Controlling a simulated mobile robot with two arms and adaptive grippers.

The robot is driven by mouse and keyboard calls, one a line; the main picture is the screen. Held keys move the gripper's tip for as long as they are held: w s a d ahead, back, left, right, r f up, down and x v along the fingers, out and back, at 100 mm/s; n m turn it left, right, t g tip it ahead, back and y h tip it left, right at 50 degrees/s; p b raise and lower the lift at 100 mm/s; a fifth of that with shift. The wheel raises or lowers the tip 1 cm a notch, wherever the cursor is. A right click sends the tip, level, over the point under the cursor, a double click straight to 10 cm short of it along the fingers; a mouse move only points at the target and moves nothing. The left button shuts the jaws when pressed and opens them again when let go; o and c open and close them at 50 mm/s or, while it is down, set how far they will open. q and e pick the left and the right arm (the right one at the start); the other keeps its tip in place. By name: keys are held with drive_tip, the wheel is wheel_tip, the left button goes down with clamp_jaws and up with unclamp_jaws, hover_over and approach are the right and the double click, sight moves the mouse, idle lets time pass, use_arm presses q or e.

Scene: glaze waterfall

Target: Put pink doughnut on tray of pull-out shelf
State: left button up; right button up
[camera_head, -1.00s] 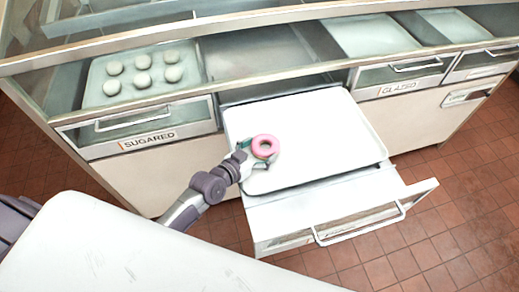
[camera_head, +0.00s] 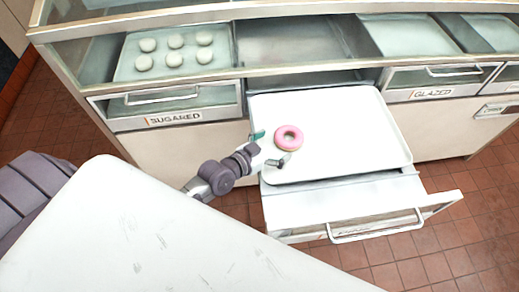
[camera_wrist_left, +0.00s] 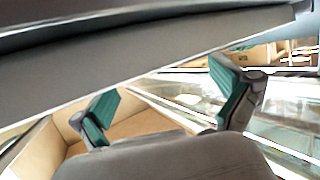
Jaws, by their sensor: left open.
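The pink doughnut (camera_head: 289,138) lies on the white tray (camera_head: 350,125) of the pull-out shelf, near the tray's left side. The shelf drawer (camera_head: 345,205) is pulled out. My left gripper (camera_head: 268,149) is open just left of the doughnut, with its fingers apart and no doughnut between them. In the left wrist view its two green-padded fingers (camera_wrist_left: 170,105) are spread and empty, and the doughnut does not show there. My right gripper is not in view.
A drawer labelled SUGARED (camera_head: 172,118) is left of the open shelf, below a tray of several pale doughnuts (camera_head: 174,50). A GLAZED drawer (camera_head: 432,93) is at right. A white counter (camera_head: 130,235) fills the lower left. Most of the tray is clear.

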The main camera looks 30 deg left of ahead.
use_arm(q)
drive_tip(key=v, duration=0.8)
drive_tip(key=shift+s, duration=0.2)
drive_tip(key=shift+r, duration=0.1)
